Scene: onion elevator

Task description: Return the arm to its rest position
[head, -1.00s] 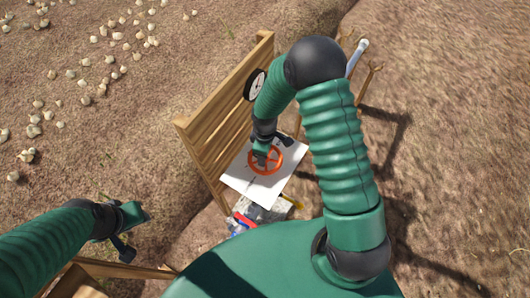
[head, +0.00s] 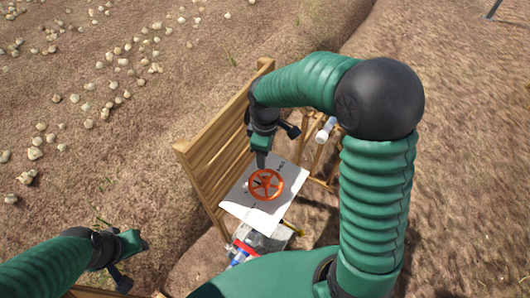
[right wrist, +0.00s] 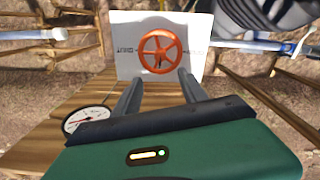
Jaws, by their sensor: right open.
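My right gripper (head: 262,164) hangs beside the wooden slatted back, just above the orange-red handwheel (head: 266,185) in the head view. In the right wrist view its two fingers (right wrist: 160,76) are apart with nothing between them, and the handwheel (right wrist: 159,51) lies beyond their tips on a white panel (right wrist: 128,68). The gripper appears clear of the wheel. My right arm arches up from the lower right of the head view. My left gripper (head: 136,246) is at the lower left, over the ground; its fingers are too small to judge.
The wooden slatted back (head: 205,165) stands close left of my right gripper. A round white gauge (right wrist: 87,120) shows in the right wrist view. Wooden posts and a white-tipped rod (head: 326,129) stand right of the gripper. Pale onions (head: 90,105) lie scattered on the soil.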

